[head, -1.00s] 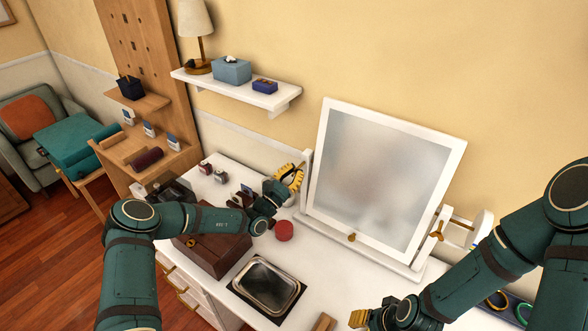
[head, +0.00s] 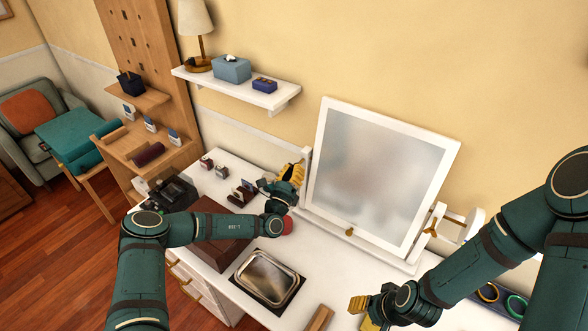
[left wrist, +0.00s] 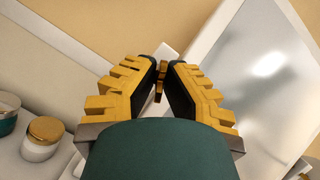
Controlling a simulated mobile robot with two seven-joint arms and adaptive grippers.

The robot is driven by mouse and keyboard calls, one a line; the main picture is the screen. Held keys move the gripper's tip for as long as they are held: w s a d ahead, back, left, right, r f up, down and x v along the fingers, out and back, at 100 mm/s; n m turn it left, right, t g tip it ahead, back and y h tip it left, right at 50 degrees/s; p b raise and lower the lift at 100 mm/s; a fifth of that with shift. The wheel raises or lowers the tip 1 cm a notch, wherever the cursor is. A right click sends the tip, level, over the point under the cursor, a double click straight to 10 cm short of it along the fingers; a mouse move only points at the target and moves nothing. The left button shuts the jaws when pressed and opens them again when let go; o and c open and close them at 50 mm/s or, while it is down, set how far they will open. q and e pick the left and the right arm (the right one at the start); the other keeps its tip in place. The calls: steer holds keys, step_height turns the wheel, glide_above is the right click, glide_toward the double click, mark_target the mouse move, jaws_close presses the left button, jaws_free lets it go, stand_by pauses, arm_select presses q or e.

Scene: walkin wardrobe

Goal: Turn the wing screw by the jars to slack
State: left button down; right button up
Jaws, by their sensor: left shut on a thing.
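The brass wing screw (left wrist: 160,80) is at the left side of the framed mirror (head: 378,178); it shows between my fingertips in the left wrist view. My left gripper (left wrist: 162,76) is shut on it, with its dark pads on either side. In the head view my left gripper (head: 296,172) is at the mirror's left post (head: 305,175) and hides this screw. A gold-lidded jar (left wrist: 42,138) and a teal jar (left wrist: 7,112) stand to the left in the wrist view. My right gripper (head: 362,313) is low in front of the mirror; its jaw gap is unclear.
A second brass wing screw (head: 431,228) is on the mirror's right post. A white shelf (head: 236,91) hangs above.

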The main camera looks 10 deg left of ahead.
arm_select(q)
steer(key=shift+w+a+r+n, duration=0.1)
steer(key=shift+r+n, duration=0.3)
steer(key=c, duration=1.1)
jaws_free()
steer(key=shift+c, duration=0.2)
steer(key=shift+f, duration=0.2)
steer(key=shift+s+f, duration=0.25)
steer(key=shift+s, duration=0.25)
steer(key=v, duration=1.1)
steer(key=shift+r, duration=0.2)
steer(key=shift+s, duration=0.1)
